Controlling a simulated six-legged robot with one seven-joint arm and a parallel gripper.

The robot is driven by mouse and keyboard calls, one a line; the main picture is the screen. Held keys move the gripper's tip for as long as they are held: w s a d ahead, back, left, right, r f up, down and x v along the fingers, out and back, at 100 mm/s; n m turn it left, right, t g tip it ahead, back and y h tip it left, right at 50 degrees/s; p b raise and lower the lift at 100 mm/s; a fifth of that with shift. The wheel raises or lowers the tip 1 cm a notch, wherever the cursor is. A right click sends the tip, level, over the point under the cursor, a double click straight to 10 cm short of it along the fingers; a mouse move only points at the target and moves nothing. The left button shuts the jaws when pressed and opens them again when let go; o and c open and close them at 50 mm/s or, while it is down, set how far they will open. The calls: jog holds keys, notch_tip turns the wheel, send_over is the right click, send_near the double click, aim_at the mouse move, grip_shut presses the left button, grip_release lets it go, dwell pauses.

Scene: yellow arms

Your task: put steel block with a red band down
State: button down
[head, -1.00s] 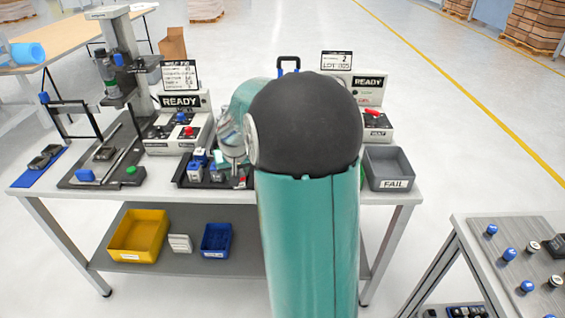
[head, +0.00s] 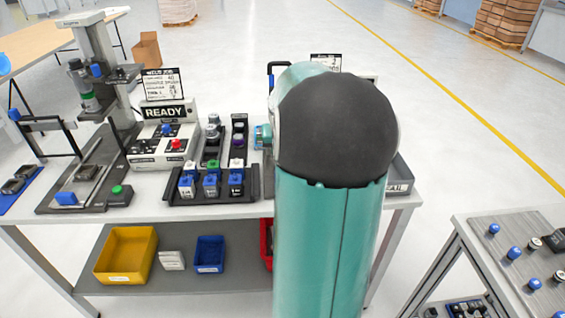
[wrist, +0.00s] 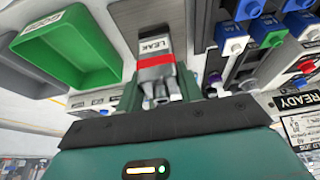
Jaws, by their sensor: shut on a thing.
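The steel block with a red band (wrist: 156,68) shows in the wrist view, just beyond my gripper, with a LEAK label above the band. My gripper (wrist: 160,98) is shut on its near end. In the head view my arm's dark joint and teal link hide the block and the gripper's fingers. The arm reaches over the right part of the bench, to the right of the black rack (head: 212,192).
The rack holds several blue-topped blocks. A READY box (head: 163,140) and a press (head: 98,70) stand left of it. A green bin (wrist: 75,50) shows left of the block in the wrist view. A grey bin (head: 402,175) is partly hidden by my arm.

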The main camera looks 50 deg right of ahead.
jog(key=w+d+f, duration=0.1)
jog(key=d+f, duration=0.1)
jog(key=w+d+f, duration=0.1)
jog(key=d+f, duration=0.1)
jog(key=w+d+f, duration=0.2)
jog(key=shift+w+f, duration=0.1)
jog(key=shift+f, duration=0.25)
jog(key=shift+w+d+f, duration=0.1)
jog(key=shift+d+f, duration=0.1)
jog(key=shift+f, duration=1.5)
jog(key=shift+f, duration=0.2)
jog(key=c, duration=0.9)
grip_release()
